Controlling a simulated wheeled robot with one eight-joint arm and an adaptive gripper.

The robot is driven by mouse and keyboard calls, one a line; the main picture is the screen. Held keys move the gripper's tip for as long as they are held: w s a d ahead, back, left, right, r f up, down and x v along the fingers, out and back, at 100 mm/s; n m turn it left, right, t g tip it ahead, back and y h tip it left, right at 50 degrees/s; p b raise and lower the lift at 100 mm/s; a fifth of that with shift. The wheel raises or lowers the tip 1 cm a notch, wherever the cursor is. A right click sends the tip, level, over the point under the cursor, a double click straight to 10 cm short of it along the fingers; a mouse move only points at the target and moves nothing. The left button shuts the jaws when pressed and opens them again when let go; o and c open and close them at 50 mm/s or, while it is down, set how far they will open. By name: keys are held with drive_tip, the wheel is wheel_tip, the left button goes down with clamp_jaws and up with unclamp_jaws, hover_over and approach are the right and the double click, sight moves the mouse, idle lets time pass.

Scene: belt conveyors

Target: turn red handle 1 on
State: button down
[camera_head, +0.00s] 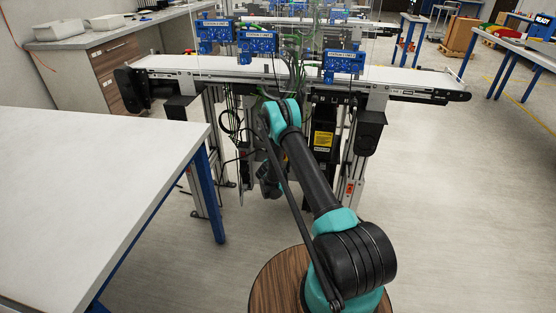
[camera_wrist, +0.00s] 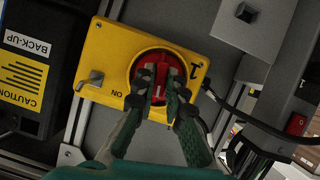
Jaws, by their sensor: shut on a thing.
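Red handle 1 (camera_wrist: 160,71) is a round red knob on a yellow box (camera_wrist: 108,51) in the wrist view. The box carries a black "1" to the right of the knob and "ON" to its lower left. My gripper (camera_wrist: 157,87) reaches up from below, with one finger on each side of the handle's raised bar, shut on it. The fingers cover parts of the knob. In the head view my arm reaches down in front of the conveyor frame, and the handle and fingertips are not visible.
A conveyor (camera_head: 190,64) crosses the head view, with blue station boxes (camera_head: 344,61) on it. A white table (camera_head: 90,190) stands at left. A black back-up box (camera_wrist: 30,75), a grey post and cables (camera_wrist: 262,140) flank the yellow box.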

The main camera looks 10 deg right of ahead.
drive_tip(key=shift+m+y, duration=0.4)
drive_tip(key=shift+m, duration=0.1)
idle(0.3)
drive_tip(key=c, duration=1.6)
unclamp_jaws()
